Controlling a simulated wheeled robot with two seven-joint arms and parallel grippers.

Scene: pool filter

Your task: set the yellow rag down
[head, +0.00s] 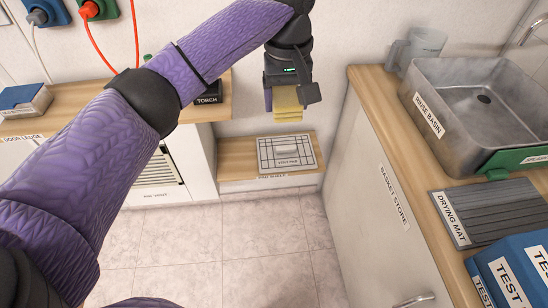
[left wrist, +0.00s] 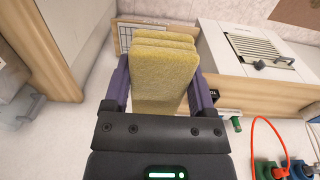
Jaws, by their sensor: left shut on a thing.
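The yellow rag (head: 287,103) is a folded, layered block held in my left gripper (head: 288,112). In the head view the rag hangs below the gripper, in the air above a low wooden shelf (head: 237,168). In the left wrist view the rag (left wrist: 163,75) fills the space between the two purple fingers (left wrist: 160,95), which press on its sides. My right gripper is not in either view.
A white gridded pad (head: 286,153) lies on the low shelf. A black torch box (head: 208,98) sits on the left ledge.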

